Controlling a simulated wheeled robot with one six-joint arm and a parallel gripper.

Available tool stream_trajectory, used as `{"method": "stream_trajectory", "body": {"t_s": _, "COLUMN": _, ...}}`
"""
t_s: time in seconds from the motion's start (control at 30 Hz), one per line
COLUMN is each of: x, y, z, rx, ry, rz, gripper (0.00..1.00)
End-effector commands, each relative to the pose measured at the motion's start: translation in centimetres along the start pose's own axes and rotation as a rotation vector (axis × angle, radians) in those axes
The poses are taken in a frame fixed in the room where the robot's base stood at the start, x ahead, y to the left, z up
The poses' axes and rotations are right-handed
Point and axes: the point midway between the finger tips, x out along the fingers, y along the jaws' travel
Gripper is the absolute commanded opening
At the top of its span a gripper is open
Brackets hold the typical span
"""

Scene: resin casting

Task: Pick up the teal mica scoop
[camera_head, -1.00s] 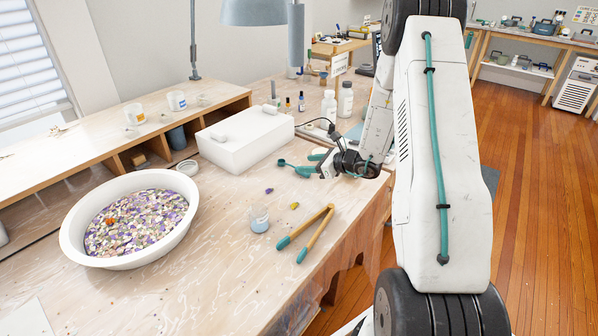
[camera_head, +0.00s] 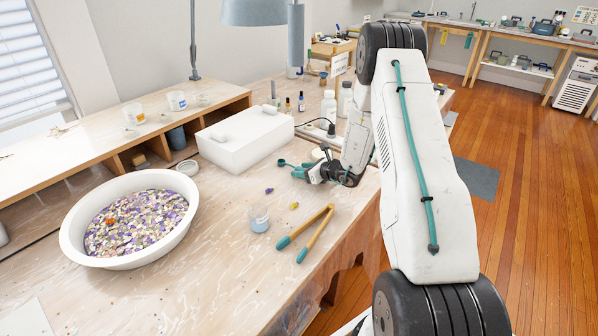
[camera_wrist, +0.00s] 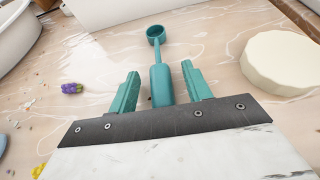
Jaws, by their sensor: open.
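The teal mica scoop (camera_wrist: 160,86) lies on the bench, its small round cup pointing away from me in the wrist view. My gripper (camera_wrist: 162,88) is open, with one teal finger on each side of the scoop's thick handle. A gap shows between the handle and each finger. In the head view the scoop's cup (camera_head: 282,163) shows just left of my gripper (camera_head: 303,172), and the rest of the scoop is hard to tell from the teal fingers.
A white block (camera_head: 240,142) stands behind and left of the scoop. A round cream disc (camera_wrist: 280,63) lies to the right in the wrist view. Tongs (camera_head: 306,233), a small cup (camera_head: 259,218) and a large white bowl (camera_head: 68,226) are nearer. Bottles (camera_head: 328,107) stand behind.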

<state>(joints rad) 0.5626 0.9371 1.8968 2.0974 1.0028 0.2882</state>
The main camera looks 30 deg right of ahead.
Motion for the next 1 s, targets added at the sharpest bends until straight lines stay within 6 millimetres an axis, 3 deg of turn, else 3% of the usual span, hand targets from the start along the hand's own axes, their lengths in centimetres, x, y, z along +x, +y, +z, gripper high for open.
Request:
{"method": "stream_trajectory", "body": {"t_s": 0.07, "x": 0.0, "y": 0.0, "z": 0.0, "rx": 0.000, "ry": 0.000, "rz": 0.000, "gripper": 0.49}}
{"method": "stream_trajectory", "body": {"t_s": 0.23, "x": -0.1, "y": 0.0, "z": 0.0, "rx": 0.000, "ry": 0.000, "rz": 0.000, "gripper": 0.05}}
{"method": "stream_trajectory", "body": {"t_s": 0.27, "x": -0.1, "y": 0.0, "z": 0.0, "rx": 0.000, "ry": 0.000, "rz": 0.000, "gripper": 0.02}}
{"method": "stream_trajectory", "body": {"t_s": 0.57, "x": -0.1, "y": 0.0, "z": 0.1, "rx": -0.001, "ry": -0.001, "rz": 0.000, "gripper": 0.00}}
{"method": "stream_trajectory", "body": {"t_s": 0.77, "x": -0.5, "y": -0.1, "z": 1.2, "rx": -0.002, "ry": -0.002, "rz": -0.001, "gripper": 0.00}}
{"method": "stream_trajectory", "body": {"t_s": 0.93, "x": -1.4, "y": -0.1, "z": 3.5, "rx": -0.005, "ry": -0.005, "rz": 0.000, "gripper": 0.00}}
{"method": "stream_trajectory", "body": {"t_s": 1.0, "x": -2.8, "y": -0.5, "z": 2.9, "rx": 0.002, "ry": -0.001, "rz": -0.004, "gripper": 0.00}}
